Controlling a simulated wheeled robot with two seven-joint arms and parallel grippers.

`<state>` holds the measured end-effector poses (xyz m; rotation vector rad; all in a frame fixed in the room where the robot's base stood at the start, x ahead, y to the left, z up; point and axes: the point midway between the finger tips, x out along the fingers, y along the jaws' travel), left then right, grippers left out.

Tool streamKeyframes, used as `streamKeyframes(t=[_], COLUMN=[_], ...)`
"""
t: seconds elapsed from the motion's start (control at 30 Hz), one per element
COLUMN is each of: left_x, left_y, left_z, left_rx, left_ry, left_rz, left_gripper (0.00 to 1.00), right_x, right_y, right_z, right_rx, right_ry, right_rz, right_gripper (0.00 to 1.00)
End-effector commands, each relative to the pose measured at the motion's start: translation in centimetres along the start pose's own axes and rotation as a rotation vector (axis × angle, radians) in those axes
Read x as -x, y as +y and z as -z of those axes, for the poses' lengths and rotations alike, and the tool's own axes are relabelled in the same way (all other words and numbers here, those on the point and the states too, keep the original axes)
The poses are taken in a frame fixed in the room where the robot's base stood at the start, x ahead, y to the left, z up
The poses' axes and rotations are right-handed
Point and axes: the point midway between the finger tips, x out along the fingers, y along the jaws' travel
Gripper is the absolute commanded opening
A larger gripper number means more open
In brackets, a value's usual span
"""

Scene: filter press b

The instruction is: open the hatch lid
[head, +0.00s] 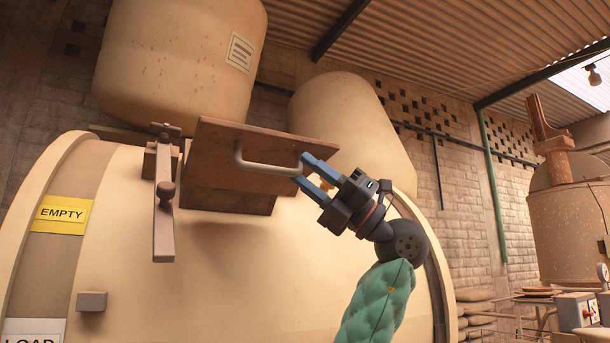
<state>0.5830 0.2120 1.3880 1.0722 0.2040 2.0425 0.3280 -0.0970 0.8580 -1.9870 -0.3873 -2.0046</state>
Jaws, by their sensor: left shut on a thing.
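The hatch lid (225,148) is a rust-brown square plate with a pale grey bar handle (262,169) across its front. It sits at the hatch neck (228,202), a brown box-shaped collar on the big cream vessel. The plate reaches past the neck on the right; I cannot tell how wide any gap under it is. My left gripper (308,178), with blue fingers, is shut on the right end of the handle. My right gripper is not in view.
A metal latch bar (164,225) with a knob stands just left of the lid. The cream vessel (200,285) carries a yellow EMPTY sign (62,214) and a small block (92,301). Two tanks (180,60) (345,115) stand behind. A control box (578,310) is far right.

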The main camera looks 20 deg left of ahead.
Motion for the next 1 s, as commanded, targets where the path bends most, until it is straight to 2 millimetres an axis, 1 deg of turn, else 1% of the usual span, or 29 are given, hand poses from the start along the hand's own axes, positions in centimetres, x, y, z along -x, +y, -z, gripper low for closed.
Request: streamKeyframes(t=[0.03,1.0], left_x=[0.5,4.8], left_y=[0.0,-3.4], left_z=[0.0,-1.1], left_rx=[0.002,-0.002], left_ry=[-0.004,-0.002], left_rz=[-0.004,0.000], left_gripper=[0.22,0.22], right_x=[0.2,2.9], right_y=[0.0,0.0], right_z=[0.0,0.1], right_rx=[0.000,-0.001], right_ry=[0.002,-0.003], right_rz=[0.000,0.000], right_gripper=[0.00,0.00])
